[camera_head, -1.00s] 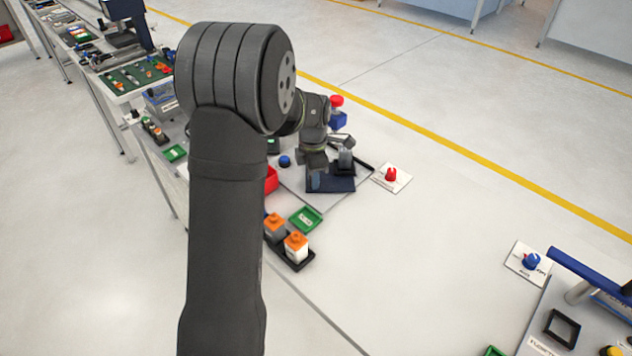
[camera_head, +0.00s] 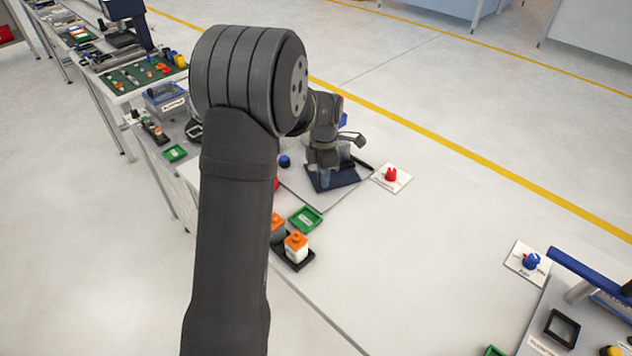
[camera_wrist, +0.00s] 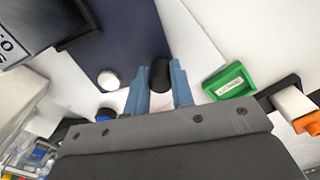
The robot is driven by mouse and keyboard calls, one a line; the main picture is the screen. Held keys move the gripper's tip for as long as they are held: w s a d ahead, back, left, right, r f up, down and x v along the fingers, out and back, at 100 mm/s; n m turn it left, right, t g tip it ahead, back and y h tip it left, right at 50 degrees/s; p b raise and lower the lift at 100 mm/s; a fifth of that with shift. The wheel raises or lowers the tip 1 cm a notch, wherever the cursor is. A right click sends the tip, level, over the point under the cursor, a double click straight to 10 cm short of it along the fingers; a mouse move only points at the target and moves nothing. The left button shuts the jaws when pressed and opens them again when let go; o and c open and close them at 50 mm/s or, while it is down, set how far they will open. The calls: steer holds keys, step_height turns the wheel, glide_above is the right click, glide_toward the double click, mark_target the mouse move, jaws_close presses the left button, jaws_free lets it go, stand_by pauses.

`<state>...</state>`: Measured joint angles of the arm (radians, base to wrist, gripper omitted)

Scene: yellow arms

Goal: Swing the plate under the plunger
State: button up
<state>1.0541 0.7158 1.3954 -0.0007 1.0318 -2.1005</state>
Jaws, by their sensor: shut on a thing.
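The dark blue plate (camera_head: 347,177) lies on a grey base board, and it fills the upper middle of the wrist view (camera_wrist: 118,35). A black upright knob (camera_wrist: 160,75) stands at the plate's near end. My gripper (camera_wrist: 159,90) has its two blue fingers on either side of this knob, shut on it. In the head view my gripper (camera_head: 325,174) is low over the plate's left part, partly behind my wrist. A white round piece (camera_wrist: 108,80) sits beside the knob. I cannot make out the plunger; a blue part (camera_head: 344,120) behind my arm is mostly hidden.
A green tray (camera_head: 305,219) and a black tray with orange-topped blocks (camera_head: 296,244) stand in front. A blue knob (camera_head: 285,161) is left of the plate. A red knob on a white card (camera_head: 391,175) is to its right. The table's middle is clear.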

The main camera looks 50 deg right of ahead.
mark_target(333, 180)
steer(key=shift+s+d, duration=0.15)
steer(key=shift+d, duration=0.55)
steer(key=shift+o, duration=0.6)
steer(key=shift+d, duration=0.85)
steer(key=shift+d, duration=0.25)
steer(key=shift+c, duration=0.2)
steer(key=o, duration=0.5)
steer(key=shift+c, duration=0.2)
steer(key=shift+s, duration=0.1)
